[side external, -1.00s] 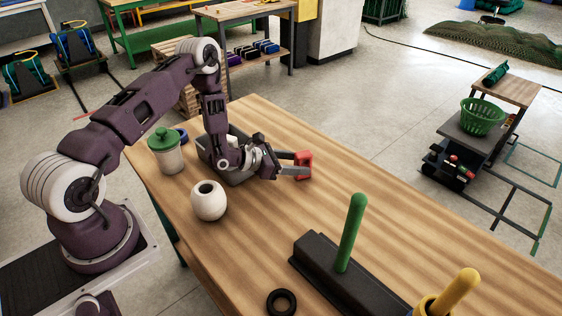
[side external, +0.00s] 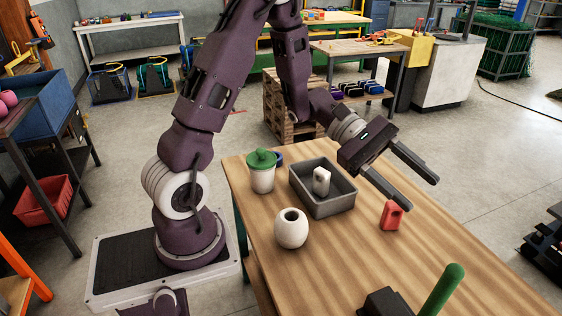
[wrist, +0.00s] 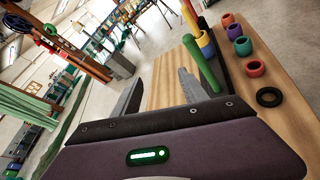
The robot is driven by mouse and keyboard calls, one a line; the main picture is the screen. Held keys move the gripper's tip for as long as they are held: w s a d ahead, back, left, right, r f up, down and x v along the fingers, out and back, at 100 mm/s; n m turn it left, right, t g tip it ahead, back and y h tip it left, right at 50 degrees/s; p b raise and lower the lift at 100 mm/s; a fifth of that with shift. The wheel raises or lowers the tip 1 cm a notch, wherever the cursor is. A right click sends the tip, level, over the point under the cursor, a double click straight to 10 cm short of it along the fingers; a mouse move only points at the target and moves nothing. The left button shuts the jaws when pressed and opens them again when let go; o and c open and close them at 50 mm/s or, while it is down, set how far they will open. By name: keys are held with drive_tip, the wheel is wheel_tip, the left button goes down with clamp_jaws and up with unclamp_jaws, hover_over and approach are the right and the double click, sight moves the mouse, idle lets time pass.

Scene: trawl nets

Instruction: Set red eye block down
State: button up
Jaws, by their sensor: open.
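The red eye block (side external: 391,215) stands on the wooden table near its far right edge, with a hole near its top. My gripper (side external: 419,192) is open and empty, raised above and apart from the block. In the wrist view the two open fingers of my gripper (wrist: 160,95) point out over the table, with nothing between them. The red eye block cannot be made out in the wrist view.
A grey tray (side external: 333,207) holding a white eye block (side external: 321,181) stands beside a green-lidded jar (side external: 262,176) and a white round pot (side external: 291,229). A green post (side external: 442,290) rises at the front. Several coloured rings (wrist: 242,47) line the table.

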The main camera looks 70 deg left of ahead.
drive_tip(key=s+d+r+m+g+y, duration=0.2)
drive_tip(key=s+m+g, duration=0.1)
drive_tip(key=s+m, duration=0.3)
drive_tip(key=s+d+r+m+g+y, duration=0.2)
drive_tip(key=s+r+m+y, duration=0.15)
drive_tip(key=s, duration=0.45)
drive_tip(key=s+a+m+t+y, duration=0.5)
drive_tip(key=s+a+m+y, duration=0.2)
drive_tip(key=a, duration=0.4)
drive_tip(key=shift+s+r+t+y, duration=0.3)
drive_tip(key=shift+s+y, duration=0.3)
drive_tip(key=shift+y, duration=0.05)
